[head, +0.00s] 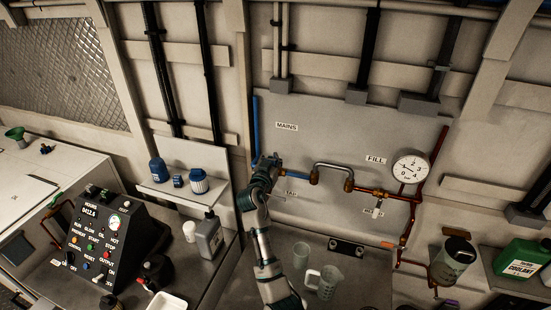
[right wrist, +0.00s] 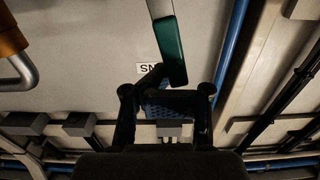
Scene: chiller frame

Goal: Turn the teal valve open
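The teal valve lever (right wrist: 170,50) shows in the right wrist view as a flat teal handle with a pale upper part. Its lower end reaches down to the right gripper (right wrist: 168,98), overlapping the finger area in the picture. Dark finger links stand on both sides, with a blue textured pad between them. I cannot tell whether the pads touch the lever or are closed on it. In the head view the right gripper (head: 266,162) is at the pipework below the MAINS label, and it hides most of the valve. My left gripper is not in view.
The MAINS label (head: 286,126) is above the gripper, with a blue pipe (head: 257,122) to its left. A U-shaped pipe (head: 332,165), copper fittings and a gauge (head: 410,167) are to the right. Jugs (head: 325,282) stand below; a control box (head: 100,240) is left.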

